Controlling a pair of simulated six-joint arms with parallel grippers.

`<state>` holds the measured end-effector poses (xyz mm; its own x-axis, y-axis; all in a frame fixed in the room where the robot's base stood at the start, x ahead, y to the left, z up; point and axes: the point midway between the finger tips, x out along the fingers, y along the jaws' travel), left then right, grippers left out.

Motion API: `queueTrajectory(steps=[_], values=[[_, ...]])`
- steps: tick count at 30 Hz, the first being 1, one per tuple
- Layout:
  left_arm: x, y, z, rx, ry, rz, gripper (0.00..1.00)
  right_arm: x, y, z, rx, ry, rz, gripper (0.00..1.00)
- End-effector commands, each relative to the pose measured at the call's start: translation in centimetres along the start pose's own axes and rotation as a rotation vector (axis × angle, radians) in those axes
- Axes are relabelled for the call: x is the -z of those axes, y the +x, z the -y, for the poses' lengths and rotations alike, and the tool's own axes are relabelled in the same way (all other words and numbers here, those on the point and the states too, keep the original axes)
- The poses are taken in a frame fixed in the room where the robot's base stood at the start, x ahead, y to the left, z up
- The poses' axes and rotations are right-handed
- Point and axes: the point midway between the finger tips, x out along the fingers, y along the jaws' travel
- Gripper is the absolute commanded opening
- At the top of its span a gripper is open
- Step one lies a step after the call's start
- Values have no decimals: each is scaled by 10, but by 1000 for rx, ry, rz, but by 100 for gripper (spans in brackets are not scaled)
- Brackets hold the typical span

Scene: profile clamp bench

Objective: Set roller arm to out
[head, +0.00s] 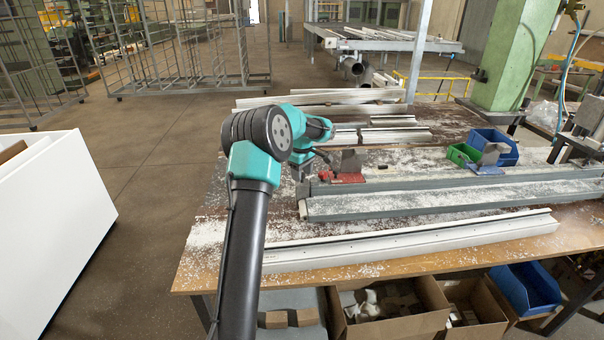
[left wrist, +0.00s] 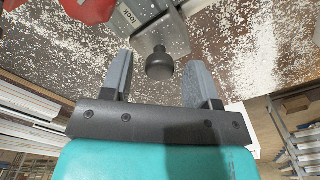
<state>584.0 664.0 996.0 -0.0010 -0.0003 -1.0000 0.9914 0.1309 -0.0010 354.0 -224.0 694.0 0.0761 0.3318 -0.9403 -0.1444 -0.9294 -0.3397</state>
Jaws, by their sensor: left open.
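The roller arm appears to be the grey metal plate (left wrist: 152,28) with a small dark label, seen in the left wrist view. A black round knob (left wrist: 160,66) stands at its lower end. My left gripper (left wrist: 160,58) is open, with one grey finger on each side of the knob and visible gaps to both. In the head view my left gripper (head: 304,172) is at the left end of the profile clamp, beside its red base (head: 348,178). The knob is not clearly visible there. My right gripper is in neither view.
Long grey clamp rails (head: 440,200) run to the right along the bench. A white profile (head: 410,240) lies along the front. A green bin (head: 462,154) and a blue bin (head: 500,146) stand at the back right. White chips cover much of the bench top.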

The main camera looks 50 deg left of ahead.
Motion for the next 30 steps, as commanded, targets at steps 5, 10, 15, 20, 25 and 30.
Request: queueTrajectory(steps=[5, 10, 15, 20, 25, 30], values=[[0, 3, 0, -1, 0, 0, 55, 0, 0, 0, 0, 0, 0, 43], [0, 3, 0, -1, 0, 0, 53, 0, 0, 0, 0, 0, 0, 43], [0, 2, 0, -1, 0, 0, 36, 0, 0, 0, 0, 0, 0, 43], [0, 2, 0, -1, 0, 0, 21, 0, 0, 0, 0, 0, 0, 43], [0, 2, 0, -1, 0, 0, 5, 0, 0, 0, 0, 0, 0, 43], [0, 2, 0, -1, 0, 0, 0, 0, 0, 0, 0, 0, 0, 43]])
